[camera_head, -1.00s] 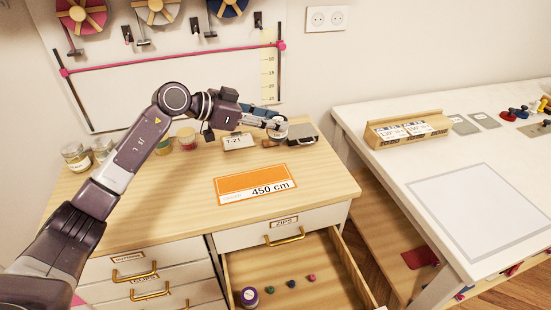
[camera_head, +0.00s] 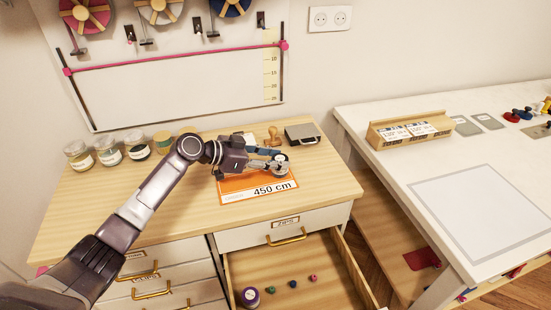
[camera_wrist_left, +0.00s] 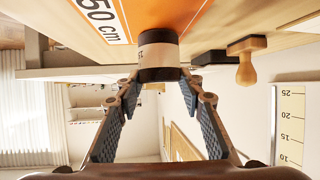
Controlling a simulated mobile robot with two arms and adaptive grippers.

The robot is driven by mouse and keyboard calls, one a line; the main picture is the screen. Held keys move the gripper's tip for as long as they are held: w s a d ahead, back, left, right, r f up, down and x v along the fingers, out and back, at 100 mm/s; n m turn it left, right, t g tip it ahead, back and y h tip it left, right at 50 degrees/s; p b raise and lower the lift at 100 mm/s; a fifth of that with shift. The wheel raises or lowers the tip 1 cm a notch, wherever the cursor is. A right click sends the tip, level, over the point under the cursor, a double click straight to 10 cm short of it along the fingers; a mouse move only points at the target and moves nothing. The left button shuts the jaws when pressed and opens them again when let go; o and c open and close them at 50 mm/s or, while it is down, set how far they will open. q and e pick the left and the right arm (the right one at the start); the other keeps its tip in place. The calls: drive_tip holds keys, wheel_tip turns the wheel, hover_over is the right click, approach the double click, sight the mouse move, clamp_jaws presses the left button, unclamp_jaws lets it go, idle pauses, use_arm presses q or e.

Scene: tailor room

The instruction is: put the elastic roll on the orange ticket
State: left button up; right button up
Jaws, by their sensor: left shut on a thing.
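The orange ticket (camera_head: 236,188), marked 450 cm, lies flat on the wooden cabinet top; it also shows at the top of the left wrist view (camera_wrist_left: 165,14). My left gripper (camera_head: 273,162) is over the ticket's far right part, shut on the elastic roll (camera_head: 283,158). In the left wrist view the roll (camera_wrist_left: 158,57) is a short cylinder with a pale and dark side, between the fingertips. I cannot tell whether the roll touches the ticket. My arm hides part of the ticket's far left side. My right gripper is not in view.
Several jars (camera_head: 108,151) line the back left. The drawer below (camera_head: 290,270) is open with several small spools. The cabinet top's right front is clear.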

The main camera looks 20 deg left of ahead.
use_arm(q)
drive_tip(key=o, duration=1.1)
drive_tip(key=shift+f, duration=0.1)
drive_tip(key=shift+s+a+r, duration=0.15)
drive_tip(key=shift+r, duration=0.05)
drive_tip(key=b+v, duration=0.1)
drive_tip(key=v, duration=1)
drive_tip(key=shift+s+r, duration=0.15)
drive_tip(key=shift+a, duration=0.2)
